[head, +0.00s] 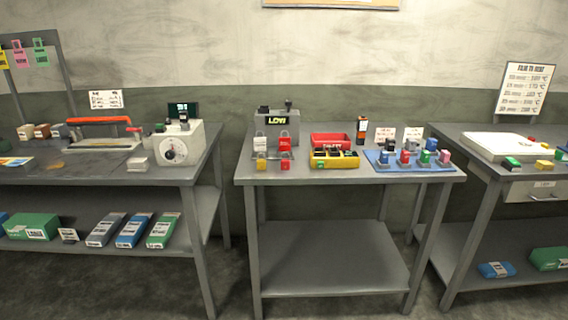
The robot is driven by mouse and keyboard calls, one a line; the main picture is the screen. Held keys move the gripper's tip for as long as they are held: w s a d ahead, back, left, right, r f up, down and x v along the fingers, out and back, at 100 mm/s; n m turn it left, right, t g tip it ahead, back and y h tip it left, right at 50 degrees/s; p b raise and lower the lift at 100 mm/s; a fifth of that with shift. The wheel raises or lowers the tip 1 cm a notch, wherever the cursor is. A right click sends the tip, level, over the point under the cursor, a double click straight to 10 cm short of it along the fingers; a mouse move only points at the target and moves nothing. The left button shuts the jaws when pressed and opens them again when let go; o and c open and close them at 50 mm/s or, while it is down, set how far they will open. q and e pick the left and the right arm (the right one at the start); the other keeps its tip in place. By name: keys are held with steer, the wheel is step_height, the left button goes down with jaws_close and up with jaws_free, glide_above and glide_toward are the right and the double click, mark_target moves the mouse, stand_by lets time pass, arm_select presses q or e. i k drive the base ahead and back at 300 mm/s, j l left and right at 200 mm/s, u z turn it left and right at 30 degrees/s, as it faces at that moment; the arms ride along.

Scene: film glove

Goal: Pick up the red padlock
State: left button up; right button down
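A small red padlock-like item (285,164) stands near the front left of the middle table (345,173). Neither of my grippers is in view.
Gaps separate the left table (80,174) and right table (480,140) from the middle one. The lower shelf (330,255) is empty.

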mark_target(285, 162)
steer(key=i+l+u, duration=0.1)
steer(key=l, duration=0.25)
steer(key=i+l+u, duration=0.1)
steer(key=i+l, duration=0.2)
steer(key=i+l+u, duration=0.15)
steer(key=l, duration=0.3)
steer(key=i+l+u, duration=0.1)
steer(key=i+l, duration=0.15)
steer(key=l, duration=0.15)
steer(key=i+l+u, duration=0.1)
steer(key=l, duration=0.3)
